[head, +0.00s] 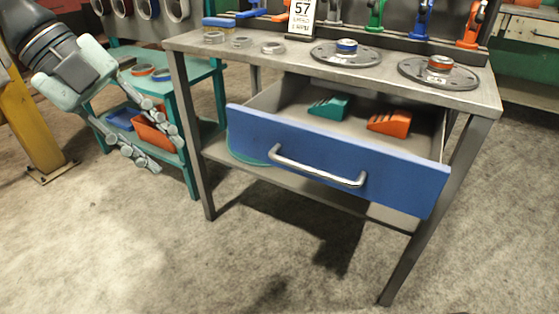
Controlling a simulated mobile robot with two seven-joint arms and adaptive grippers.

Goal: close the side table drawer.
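The side table (220,46) is grey metal and stands in the middle of the head view. Its drawer (330,158) has a blue front and is pulled well out. A silver bar handle (318,170) is fixed across the front. Inside the drawer lie a teal wedge (330,107) and an orange wedge (390,123). My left gripper (159,155) is at the left, with its fingers apart and nothing between them. It is left of the drawer and not touching it. My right gripper is not in view.
Rings, discs with hubs (345,53) and a "57" sign (302,17) sit on the tabletop. A teal shelf (191,76) with an orange bin (154,131) stands behind my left gripper. A yellow post (28,115) is at far left. The floor before the drawer is clear.

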